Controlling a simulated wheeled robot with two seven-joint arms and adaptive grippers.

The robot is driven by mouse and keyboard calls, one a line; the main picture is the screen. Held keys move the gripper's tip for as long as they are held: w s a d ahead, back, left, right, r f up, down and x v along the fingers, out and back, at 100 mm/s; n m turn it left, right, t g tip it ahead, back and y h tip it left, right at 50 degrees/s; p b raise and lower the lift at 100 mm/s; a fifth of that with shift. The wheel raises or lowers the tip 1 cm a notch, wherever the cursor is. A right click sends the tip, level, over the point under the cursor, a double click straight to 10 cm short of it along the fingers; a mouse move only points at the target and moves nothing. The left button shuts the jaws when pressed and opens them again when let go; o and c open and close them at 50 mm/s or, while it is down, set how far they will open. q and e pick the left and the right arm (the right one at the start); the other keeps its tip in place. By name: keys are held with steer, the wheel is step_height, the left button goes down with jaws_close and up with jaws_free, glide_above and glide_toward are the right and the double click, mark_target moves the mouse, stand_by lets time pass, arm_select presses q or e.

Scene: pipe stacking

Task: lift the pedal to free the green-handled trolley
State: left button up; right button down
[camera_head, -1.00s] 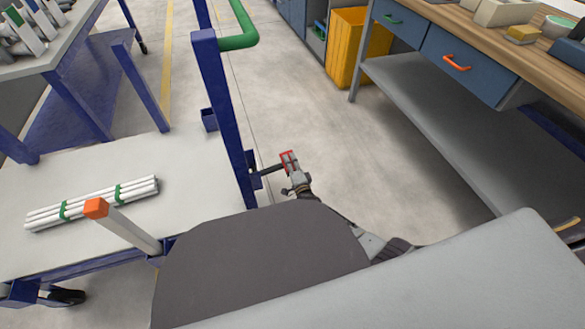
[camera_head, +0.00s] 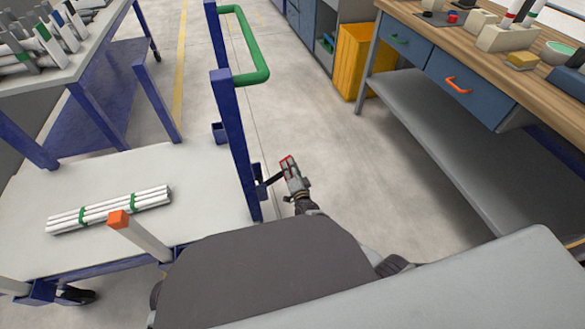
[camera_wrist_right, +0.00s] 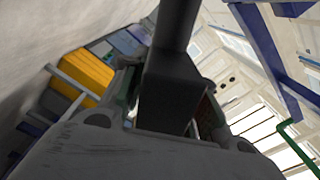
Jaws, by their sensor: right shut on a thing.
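The trolley has a blue frame (camera_head: 231,115) and a green handle (camera_head: 262,76), left of centre in the head view. Its pedal (camera_head: 272,180) is a dark bar sticking out to the right from the post's lower part, its outer end higher. My right gripper (camera_head: 290,168) is shut on the pedal's outer end, with red showing around its tips. In the right wrist view the dark pedal bar (camera_wrist_right: 172,85) runs between the fingers and hides part of the grip. My left gripper is not in view.
A bundle of white pipes (camera_head: 108,209) lies on the trolley's pale shelf (camera_head: 190,200). An orange-capped post (camera_head: 118,219) stands at its near edge. A workbench with blue drawers (camera_head: 470,90) is on the right, with a yellow bin (camera_head: 362,60) behind. Floor between is clear.

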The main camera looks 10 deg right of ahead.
steer(key=shift+a+r, duration=0.15)
steer(key=shift+r, duration=0.15)
steer(key=c, duration=1.2)
jaws_free()
steer(key=shift+o, duration=0.2)
steer(key=shift+s+f, duration=0.1)
steer(key=shift+s, duration=0.05)
steer(key=shift+s, duration=0.6)
steer(key=s, duration=1)
steer(key=shift+s+d, duration=0.25)
steer(key=shift+d, duration=0.05)
